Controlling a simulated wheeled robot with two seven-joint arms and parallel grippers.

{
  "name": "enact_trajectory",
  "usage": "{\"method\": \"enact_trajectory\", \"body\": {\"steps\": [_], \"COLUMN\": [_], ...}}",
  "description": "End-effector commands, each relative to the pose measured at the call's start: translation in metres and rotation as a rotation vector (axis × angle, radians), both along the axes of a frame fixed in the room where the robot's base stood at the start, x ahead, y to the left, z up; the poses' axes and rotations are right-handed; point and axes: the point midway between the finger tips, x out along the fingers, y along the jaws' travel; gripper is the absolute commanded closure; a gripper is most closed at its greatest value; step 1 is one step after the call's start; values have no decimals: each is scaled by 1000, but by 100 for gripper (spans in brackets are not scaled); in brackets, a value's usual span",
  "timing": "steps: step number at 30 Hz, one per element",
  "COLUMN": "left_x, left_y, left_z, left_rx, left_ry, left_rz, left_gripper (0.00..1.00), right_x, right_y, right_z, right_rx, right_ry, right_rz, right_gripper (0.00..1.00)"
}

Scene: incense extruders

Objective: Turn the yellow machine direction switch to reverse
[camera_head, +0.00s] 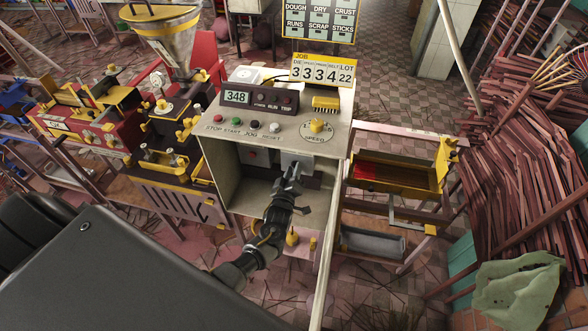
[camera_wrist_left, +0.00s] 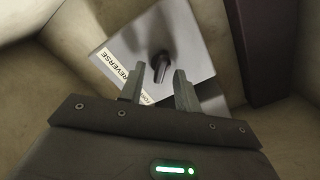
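The direction switch is a dark knob (camera_wrist_left: 160,66) on a grey plate (camera_wrist_left: 190,40) in the left wrist view. A white label reading REVERSE (camera_wrist_left: 112,66) lies on the plate's left side; a second label below it is mostly hidden by a finger. My left gripper (camera_wrist_left: 160,82) is open, its two fingers either side of the knob's line; I cannot tell whether they touch it. In the head view my left gripper (camera_head: 292,178) reaches into the open bay under the control console (camera_head: 225,170), hiding the knob. My right gripper is not in view.
The console top carries coloured buttons, a 348 display (camera_head: 237,97) and a yellow speed knob (camera_head: 317,126). The bay's walls and a dark post (camera_wrist_left: 262,50) close in around the gripper. A yellow tray (camera_head: 395,175) stands to the right; red machinery (camera_head: 85,125) to the left.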

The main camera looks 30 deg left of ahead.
Motion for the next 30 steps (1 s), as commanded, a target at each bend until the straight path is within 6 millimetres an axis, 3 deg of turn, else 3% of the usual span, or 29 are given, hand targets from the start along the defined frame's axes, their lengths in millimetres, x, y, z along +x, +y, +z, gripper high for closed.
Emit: {"method": "enact_trajectory", "body": {"steps": [11, 18, 30], "left_x": [6, 6, 5], "left_y": [1, 1, 1], "left_z": [0, 0, 0], "left_rx": [0, 0, 37], "left_ry": [0, 1, 10], "left_rz": [0, -1, -1], "left_gripper": [67, 99, 100], "right_x": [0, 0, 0], "right_y": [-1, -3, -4], "right_z": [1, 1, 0], "right_rx": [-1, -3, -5], "right_ry": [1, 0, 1], "right_rz": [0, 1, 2], "right_gripper": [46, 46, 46]}}
